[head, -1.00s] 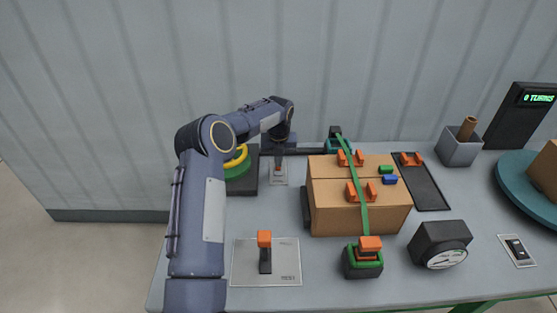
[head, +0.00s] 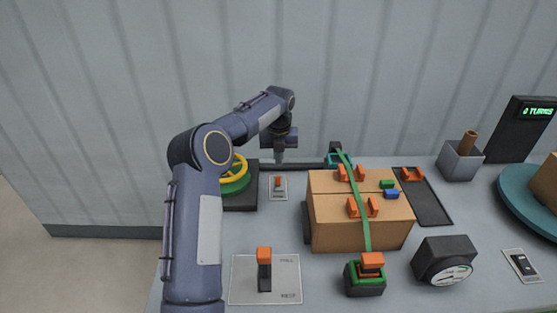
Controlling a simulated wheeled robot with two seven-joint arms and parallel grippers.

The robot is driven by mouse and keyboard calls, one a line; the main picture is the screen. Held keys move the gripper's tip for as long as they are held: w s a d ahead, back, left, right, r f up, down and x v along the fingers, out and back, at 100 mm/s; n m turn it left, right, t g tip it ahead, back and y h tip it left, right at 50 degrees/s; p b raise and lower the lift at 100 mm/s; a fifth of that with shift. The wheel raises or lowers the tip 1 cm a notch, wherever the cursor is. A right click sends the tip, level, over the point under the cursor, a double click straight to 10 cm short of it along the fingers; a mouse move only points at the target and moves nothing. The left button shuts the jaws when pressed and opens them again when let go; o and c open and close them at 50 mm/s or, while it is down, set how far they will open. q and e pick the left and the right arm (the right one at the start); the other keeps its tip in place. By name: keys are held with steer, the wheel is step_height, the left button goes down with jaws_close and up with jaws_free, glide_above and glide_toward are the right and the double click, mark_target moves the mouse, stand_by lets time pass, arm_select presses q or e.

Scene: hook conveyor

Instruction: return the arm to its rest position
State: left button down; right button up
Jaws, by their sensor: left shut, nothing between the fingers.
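My left arm comes in from the left and reaches over the table (head: 225,285). My left gripper (head: 279,161) points down at the back of the table. It is shut and empty, above and just behind a small plate with an orange-tipped switch (head: 278,182), apart from it. My right gripper is not in view.
A cardboard box (head: 350,230) with a green strap (head: 358,205) and orange clips stands mid-table. A yellow and green wheel (head: 236,184) is behind my forearm. An orange-handled lever (head: 264,256), a gauge (head: 445,262) and a turntable (head: 515,200) are around it.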

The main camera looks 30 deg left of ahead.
arm_select(q)
steer(key=s+d+r+n+t+h, duration=0.1)
steer(key=s+d+r+n, duration=0.3)
steer(key=s+r+n, duration=0.5)
steer(key=s+d+r+n+t+h, duration=0.1)
steer(key=s+d+r+n+t, duration=0.1)
steer(key=s+d+r+n, duration=0.6)
steer(key=s+d+f+n, duration=0.2)
steer(key=s+f+n, duration=0.1)
steer(key=s, duration=0.4)
steer(key=s+d+f+n+t+h, duration=0.1)
steer(key=s+f+n, duration=0.2)
steer(key=s+n, duration=0.3)
steer(key=s+d+f+n+h, duration=0.1)
steer(key=s+f+n, duration=0.3)
steer(key=s, duration=0.5)
steer(key=shift+d+n+t, duration=0.4)
steer(key=shift+d+n, duration=0.3)
steer(key=shift+d, duration=0.1)
